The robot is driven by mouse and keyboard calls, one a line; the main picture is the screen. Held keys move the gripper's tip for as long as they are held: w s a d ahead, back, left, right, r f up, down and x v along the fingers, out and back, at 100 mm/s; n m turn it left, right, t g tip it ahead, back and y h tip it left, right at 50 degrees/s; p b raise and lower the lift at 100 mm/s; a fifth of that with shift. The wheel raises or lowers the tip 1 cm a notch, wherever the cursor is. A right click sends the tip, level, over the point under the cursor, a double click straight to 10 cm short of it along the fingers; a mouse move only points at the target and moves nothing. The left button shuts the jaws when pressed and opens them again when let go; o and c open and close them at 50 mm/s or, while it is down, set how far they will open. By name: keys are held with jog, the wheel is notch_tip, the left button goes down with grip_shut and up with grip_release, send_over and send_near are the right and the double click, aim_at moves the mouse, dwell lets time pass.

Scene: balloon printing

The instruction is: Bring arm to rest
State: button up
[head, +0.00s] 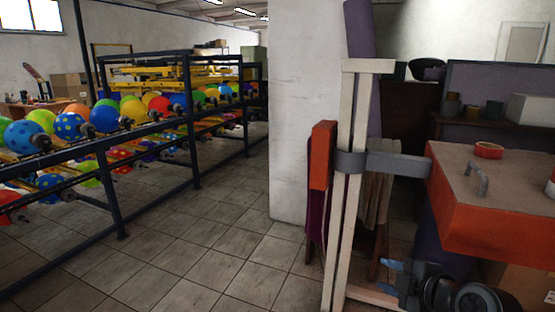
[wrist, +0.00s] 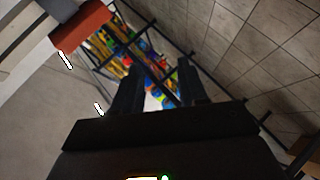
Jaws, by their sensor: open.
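My gripper (wrist: 158,82) shows in the wrist view as two dark fingers standing apart, with nothing held between them. Past the fingertips, some way off, the balloon rack (wrist: 152,62) shows at a slant.
A dark metal rack (head: 193,125) with rows of colourful balloons (head: 71,126) stands at the left. A white pillar (head: 303,110) is in the middle. A pale wooden post (head: 347,215) and an orange-sided box (head: 491,232) stand at the right. Tiled floor (head: 190,255) is clear before the rack.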

jog(key=s+a+f+m+t+h, duration=0.1)
jog(key=s+a+f+m, duration=0.25)
jog(key=s, duration=0.45)
jog(key=s+a+f+m+h, duration=0.15)
jog(key=s+m, duration=0.25)
jog(key=s, duration=0.4)
jog(key=s+a+f+m+t+h, duration=0.1)
jog(key=s+a+f+m, duration=0.25)
jog(key=s, duration=0.45)
jog(key=s+d+r+m, duration=0.1)
jog(key=s+r, duration=0.3)
jog(key=s, duration=0.4)
jog(key=s+d+r+m, duration=0.2)
jog(key=s+r+m, duration=0.1)
jog(key=s, duration=0.6)
jog(key=s+d+r+m+t, duration=0.1)
jog(key=s+d+r+m, duration=0.1)
jog(key=s+r, duration=0.3)
jog(key=s, duration=0.3)
jog(key=shift+s+d+h, duration=0.2)
jog(key=shift+s+h, duration=0.1)
jog(key=shift+h, duration=0.05)
